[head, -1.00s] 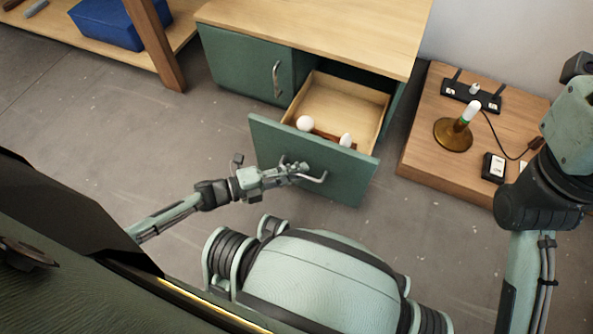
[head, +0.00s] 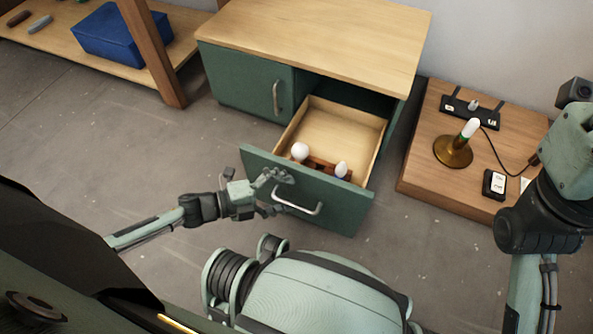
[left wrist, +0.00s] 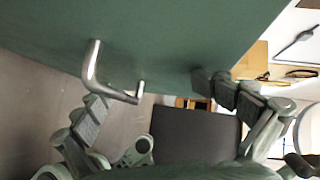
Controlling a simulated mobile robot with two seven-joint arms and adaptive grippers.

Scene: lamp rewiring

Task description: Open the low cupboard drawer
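The low cupboard (head: 245,85) has its green drawer (head: 335,205) pulled well out, showing the pale wood inside. The drawer's metal bar handle (head: 298,204) is on the front panel. My left gripper (head: 274,190) is at the left end of this handle, close to the panel. In the left wrist view my left gripper (left wrist: 160,97) has its fingers spread wide. The handle (left wrist: 92,68) shows there beside the left finger, not clamped; whether they touch is unclear. My right arm shows at the right of the head view, but its gripper is out of view.
A white round bulb (head: 300,151) and a second bulb (head: 341,170) sit in a brown holder in the drawer. A low wooden platform (head: 425,180) at right carries a brass lamp (head: 453,151) and a switch box (head: 495,184). A blue box (head: 120,38) is on the left shelf.

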